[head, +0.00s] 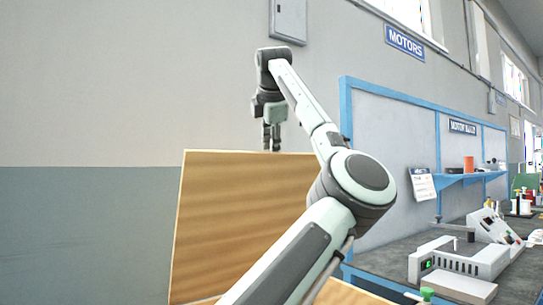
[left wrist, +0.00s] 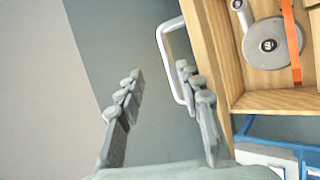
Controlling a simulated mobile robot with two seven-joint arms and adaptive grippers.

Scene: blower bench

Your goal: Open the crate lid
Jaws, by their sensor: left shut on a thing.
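A wooden panel, the crate lid (head: 238,215), stands raised in the head view, its face towards me. My left gripper (head: 271,145) is at its top edge, fingers pointing down. In the left wrist view a pale bar handle (left wrist: 163,45) sticks out from a wooden side. Part of the handle is hidden behind one finger. The crate (head: 345,294) shows only as wood at the bottom, mostly behind my arm.
In the left wrist view a grey round part (left wrist: 268,44) lies in the wooden crate under an orange strap (left wrist: 291,40). A blue-framed bench (head: 400,260) with a grey instrument (head: 460,258) stands at the right. Bare wall lies left of the lid.

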